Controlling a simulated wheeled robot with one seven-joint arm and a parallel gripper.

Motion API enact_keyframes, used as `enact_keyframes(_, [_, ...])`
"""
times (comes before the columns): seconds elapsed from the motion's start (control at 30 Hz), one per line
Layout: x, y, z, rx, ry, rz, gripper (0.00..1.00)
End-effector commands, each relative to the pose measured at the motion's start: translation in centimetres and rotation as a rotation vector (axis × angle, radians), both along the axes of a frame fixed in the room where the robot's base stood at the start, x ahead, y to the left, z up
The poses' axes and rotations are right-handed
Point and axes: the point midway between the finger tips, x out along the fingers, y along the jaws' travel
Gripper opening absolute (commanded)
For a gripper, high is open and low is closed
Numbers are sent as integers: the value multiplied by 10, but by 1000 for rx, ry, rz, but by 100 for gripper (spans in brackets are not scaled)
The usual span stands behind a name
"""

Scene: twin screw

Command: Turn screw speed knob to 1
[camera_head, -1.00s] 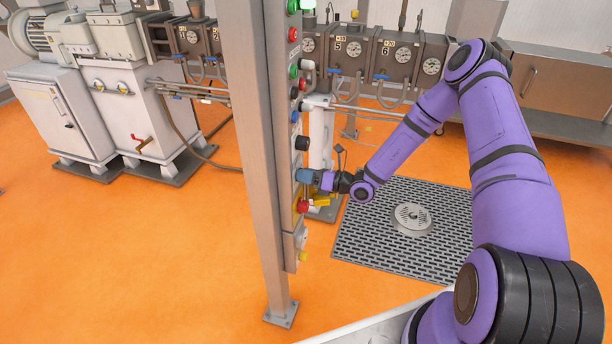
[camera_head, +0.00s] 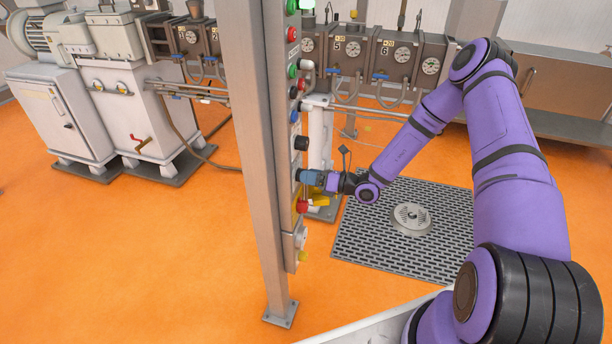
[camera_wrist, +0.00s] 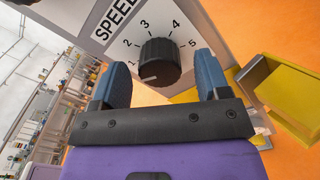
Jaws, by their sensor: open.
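The black screw speed knob (camera_wrist: 159,62) sits on a white dial plate (camera_wrist: 190,14) with the word SPEED and the numbers 2 to 5 readable. Its white pointer line points to the lower left, near the low end of the scale. My gripper (camera_wrist: 160,68) is open, with one blue finger on each side of the knob and a visible gap to each. In the head view my gripper (camera_head: 312,177) is at the panel's right face, and the knob there is hard to make out.
The control panel (camera_head: 287,130) carries several coloured buttons and black knobs above and a red button (camera_head: 303,206) with yellow just below my gripper. A grey post (camera_head: 262,150) stands left of it. A yellow box shape (camera_wrist: 290,95) lies right of my gripper in the wrist view.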

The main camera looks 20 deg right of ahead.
Motion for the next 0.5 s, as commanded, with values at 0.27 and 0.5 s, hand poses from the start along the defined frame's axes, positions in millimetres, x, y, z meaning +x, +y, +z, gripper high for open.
enact_keyframes(0.27, [-30, -43, 0, -1, 0, -3, 69])
enact_keyframes(0.5, [-49, -69, 0, -1, -1, -2, 69])
